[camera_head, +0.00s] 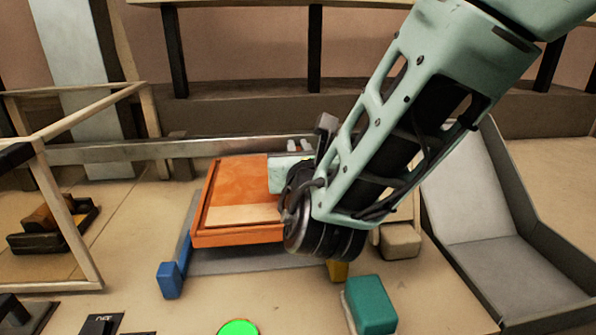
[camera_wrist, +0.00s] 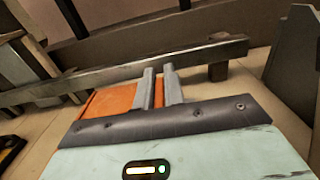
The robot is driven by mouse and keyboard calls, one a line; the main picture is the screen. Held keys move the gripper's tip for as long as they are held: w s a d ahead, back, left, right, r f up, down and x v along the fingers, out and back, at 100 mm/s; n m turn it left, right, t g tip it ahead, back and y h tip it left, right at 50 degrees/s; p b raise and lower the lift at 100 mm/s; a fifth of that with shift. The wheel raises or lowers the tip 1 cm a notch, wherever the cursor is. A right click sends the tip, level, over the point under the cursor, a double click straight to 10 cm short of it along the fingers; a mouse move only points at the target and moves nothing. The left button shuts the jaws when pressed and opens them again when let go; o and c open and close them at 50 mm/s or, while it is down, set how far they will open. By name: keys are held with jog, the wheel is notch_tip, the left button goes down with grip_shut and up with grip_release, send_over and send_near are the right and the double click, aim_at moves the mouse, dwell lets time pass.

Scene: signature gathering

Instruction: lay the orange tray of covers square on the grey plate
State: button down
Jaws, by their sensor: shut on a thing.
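The orange tray (camera_head: 235,172) is over the grey plate (camera_head: 250,262), with a flat pale strip (camera_head: 243,215) along its near side. The plate shows at the tray's near and left sides. The tray looks slightly turned against the plate, and I cannot tell whether they touch. My gripper (camera_head: 299,146) is at the tray's right side, mostly hidden by my wrist. In the wrist view my gripper's two fingers (camera_wrist: 159,72) are close together with orange tray (camera_wrist: 108,101) beside and between them. The tray's right part is hidden in the head view.
A blue block (camera_head: 170,280) and a yellow block (camera_head: 338,270) stand at the plate's near corners. A metal rail (camera_head: 130,151) runs behind. A teal block (camera_head: 370,305) and a grey chute (camera_head: 490,245) are at right. A wooden frame (camera_head: 95,112) stands at left.

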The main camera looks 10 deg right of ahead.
jog(key=shift+f, duration=2.1)
jog(key=c, duration=1.5)
grip_release()
jog(key=shift+s, duration=0.1)
jog(key=s+b, duration=0.2)
jog(key=s, duration=1)
jog(key=shift+r, duration=0.1)
